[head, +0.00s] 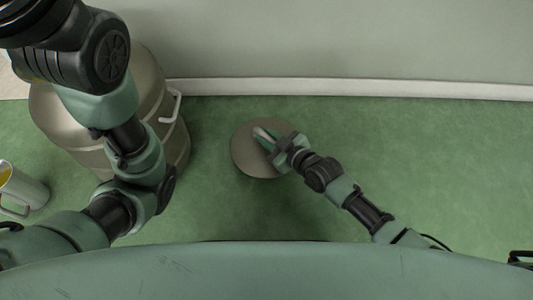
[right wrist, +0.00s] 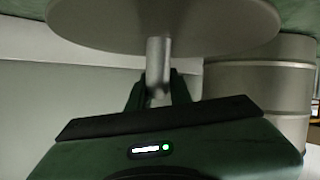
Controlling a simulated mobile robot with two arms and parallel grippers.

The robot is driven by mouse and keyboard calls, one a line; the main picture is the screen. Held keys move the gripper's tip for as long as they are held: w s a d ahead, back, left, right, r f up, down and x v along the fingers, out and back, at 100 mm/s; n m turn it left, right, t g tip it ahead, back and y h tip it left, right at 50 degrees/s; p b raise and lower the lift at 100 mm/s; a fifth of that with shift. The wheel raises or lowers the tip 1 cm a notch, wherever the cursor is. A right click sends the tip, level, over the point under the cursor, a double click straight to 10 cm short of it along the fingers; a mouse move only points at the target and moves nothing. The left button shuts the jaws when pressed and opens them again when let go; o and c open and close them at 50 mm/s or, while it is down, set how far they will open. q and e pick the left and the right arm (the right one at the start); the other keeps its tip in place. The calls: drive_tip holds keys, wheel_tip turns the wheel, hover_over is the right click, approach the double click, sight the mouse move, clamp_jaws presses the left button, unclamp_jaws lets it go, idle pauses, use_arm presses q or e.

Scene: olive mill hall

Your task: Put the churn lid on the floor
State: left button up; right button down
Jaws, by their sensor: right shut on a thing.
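The churn lid (head: 247,158) is a round grey-brown metal disc over the green floor, right of the churn in the head view. My right gripper (head: 266,139) lies over the disc, shut on the lid. In the right wrist view my right gripper (right wrist: 158,90) is closed around the lid's cylindrical handle (right wrist: 159,55), and the disc (right wrist: 165,25) spreads across the top. I cannot tell whether the lid touches the floor (head: 400,160). My left arm crosses in front of the churn; its gripper is out of the picture.
The large metal churn (head: 172,140) with a side handle stands at the left and also shows in the right wrist view (right wrist: 255,85). A metal jug (head: 25,190) with yellow inside stands at far left. A white skirting (head: 350,88) edges the wall. Floor to the right is clear.

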drive_tip(key=shift+f+b, duration=1.85)
drive_tip(key=shift+f, duration=0.85)
drive_tip(key=shift+f, duration=0.1)
drive_tip(key=shift+f, duration=0.15)
drive_tip(key=c, duration=1.3)
unclamp_jaws()
